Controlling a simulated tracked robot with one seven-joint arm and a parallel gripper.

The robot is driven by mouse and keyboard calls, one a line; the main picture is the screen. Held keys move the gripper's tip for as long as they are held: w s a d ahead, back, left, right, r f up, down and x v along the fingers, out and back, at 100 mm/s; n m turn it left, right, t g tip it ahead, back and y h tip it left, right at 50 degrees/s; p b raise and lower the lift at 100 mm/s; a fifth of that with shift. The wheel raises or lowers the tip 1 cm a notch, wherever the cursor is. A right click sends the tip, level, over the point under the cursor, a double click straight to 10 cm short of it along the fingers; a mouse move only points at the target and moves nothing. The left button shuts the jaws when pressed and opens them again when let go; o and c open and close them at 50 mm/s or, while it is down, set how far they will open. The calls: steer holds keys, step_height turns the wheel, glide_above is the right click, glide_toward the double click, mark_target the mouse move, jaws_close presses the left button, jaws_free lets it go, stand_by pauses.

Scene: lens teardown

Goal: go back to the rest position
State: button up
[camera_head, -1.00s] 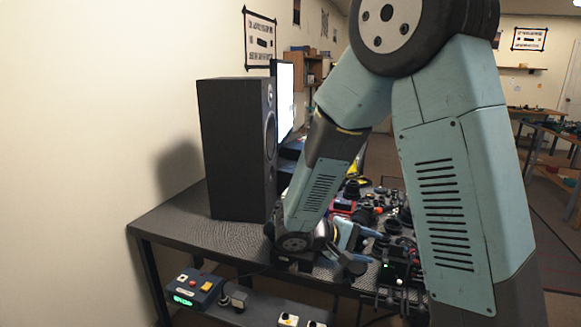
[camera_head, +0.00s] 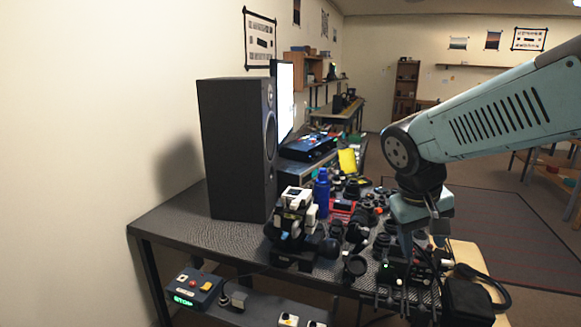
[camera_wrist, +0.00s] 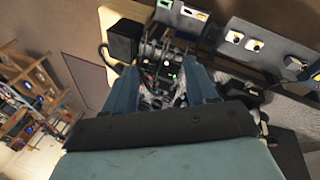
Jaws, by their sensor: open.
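My gripper (camera_head: 412,232) hangs at the end of my arm over the right front edge of the black workbench (camera_head: 165,228), pointing down. In the wrist view, its two blue fingers (camera_wrist: 160,88) stand apart, and no object shows held between them. Below and between them is a dark device (camera_head: 395,272) with small lights, which also shows in the wrist view (camera_wrist: 166,60). In the head view, part of the gripper overlaps the cluttered parts, so I cannot tell how much space separates them.
A tall black speaker (camera_head: 232,150) stands at the bench's back left. A blue bottle (camera_head: 321,192), a white-and-black instrument (camera_head: 294,222) and several lens parts crowd the bench. A black bag-like thing (camera_head: 470,300) sits at the right. Bare floor and a rug (camera_head: 510,235) lie beyond.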

steer(key=s+a+r+t+y, duration=0.1)
steer(key=s+r+t+y, duration=0.2)
steer(key=r, duration=0.3)
steer(key=shift+s+r+m+t, duration=0.15)
steer(key=shift+s+m+t, duration=0.3)
steer(key=shift+s, duration=0.35)
steer(key=shift+a, duration=0.1)
stand_by(0.3)
